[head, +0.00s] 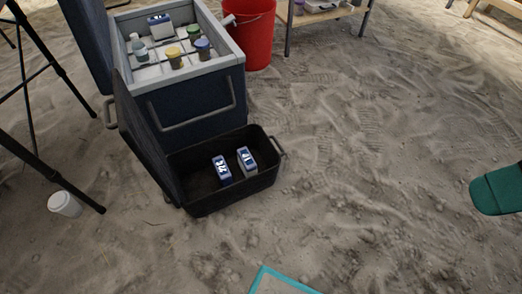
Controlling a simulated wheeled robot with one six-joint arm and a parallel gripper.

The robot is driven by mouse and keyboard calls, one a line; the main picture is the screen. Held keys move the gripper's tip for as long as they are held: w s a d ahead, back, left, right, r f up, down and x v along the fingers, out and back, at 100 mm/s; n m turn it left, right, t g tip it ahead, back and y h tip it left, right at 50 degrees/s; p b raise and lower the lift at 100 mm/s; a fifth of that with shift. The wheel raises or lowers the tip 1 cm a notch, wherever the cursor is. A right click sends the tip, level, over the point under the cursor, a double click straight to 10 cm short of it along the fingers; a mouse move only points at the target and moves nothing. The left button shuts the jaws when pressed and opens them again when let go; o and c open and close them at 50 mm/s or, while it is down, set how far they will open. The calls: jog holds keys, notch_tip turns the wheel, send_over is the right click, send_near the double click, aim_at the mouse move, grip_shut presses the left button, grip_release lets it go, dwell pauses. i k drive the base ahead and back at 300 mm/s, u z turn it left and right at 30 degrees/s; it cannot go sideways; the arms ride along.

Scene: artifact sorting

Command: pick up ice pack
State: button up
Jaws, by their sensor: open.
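Two blue-and-white blocks that look like ice packs stand upright in an open black bin (228,205) on the sand: a left one (222,170) and a right one (246,160), slightly apart. Each has white markings on top. A similar blue-and-white block (159,26) stands in the back of the open dark blue cooler (195,108) behind the bin. My gripper is not in view.
The cooler also holds several small jars, such as a yellow-lidded one (174,58). A red bucket (250,38) stands beside it. Tripod legs (50,172) and a white cup (64,204) are at left. A green object (497,190) lies at right. Open sand spreads between.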

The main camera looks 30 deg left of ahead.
aim_at(247, 164)
jog(key=u, duration=0.25)
jog(key=i, duration=0.8)
jog(key=u, duration=0.8)
jog(key=i, duration=0.4)
jog(key=u, duration=0.3)
